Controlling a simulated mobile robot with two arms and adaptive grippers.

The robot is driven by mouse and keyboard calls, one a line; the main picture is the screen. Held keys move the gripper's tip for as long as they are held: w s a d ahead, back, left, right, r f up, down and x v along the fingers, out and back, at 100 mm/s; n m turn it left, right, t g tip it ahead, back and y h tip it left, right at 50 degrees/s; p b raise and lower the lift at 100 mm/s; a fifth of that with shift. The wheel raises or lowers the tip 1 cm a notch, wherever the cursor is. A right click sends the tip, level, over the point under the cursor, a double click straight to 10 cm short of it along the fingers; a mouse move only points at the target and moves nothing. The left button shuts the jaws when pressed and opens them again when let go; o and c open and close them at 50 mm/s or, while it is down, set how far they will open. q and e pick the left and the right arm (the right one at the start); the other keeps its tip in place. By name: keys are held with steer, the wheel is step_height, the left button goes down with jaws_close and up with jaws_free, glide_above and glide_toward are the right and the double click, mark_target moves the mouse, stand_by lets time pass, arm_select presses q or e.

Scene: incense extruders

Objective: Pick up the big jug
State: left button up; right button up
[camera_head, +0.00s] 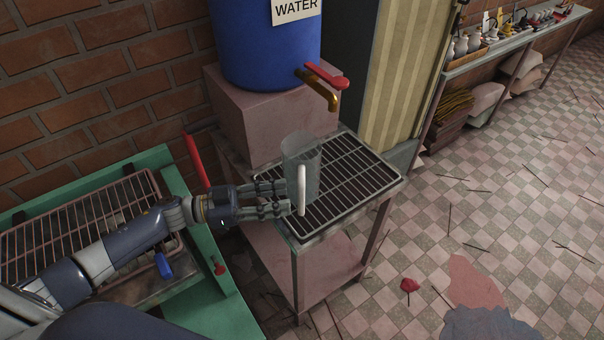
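The big jug (311,157) is a clear, greyish cup with a white upright handle (301,190) on its near side. It stands upright on the wire rack of a small pinkish stand. My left gripper (287,198) comes in from the left, level with the handle. Its fingers are spread apart, with the tips just left of the handle. I cannot tell whether they touch the jug. My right gripper is not in view.
A blue water barrel (265,45) with a red-handled brass tap (322,88) sits on a block behind the jug. A green-framed table (215,265) with a rack and a red lever (196,161) is at the left. Tiled floor (470,200) is at the right, with scattered sticks.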

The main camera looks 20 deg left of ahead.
mark_target(301, 195)
arm_select(q)
steer(key=p+x, duration=0.2)
steer(key=x, duration=0.3)
steer(key=shift+w+d+f, duration=0.15)
steer(key=shift+w+d, duration=0.05)
steer(key=shift+w+d+f, duration=0.1)
steer(key=shift+d+f, duration=0.05)
steer(key=shift+d, duration=0.05)
jaws_close()
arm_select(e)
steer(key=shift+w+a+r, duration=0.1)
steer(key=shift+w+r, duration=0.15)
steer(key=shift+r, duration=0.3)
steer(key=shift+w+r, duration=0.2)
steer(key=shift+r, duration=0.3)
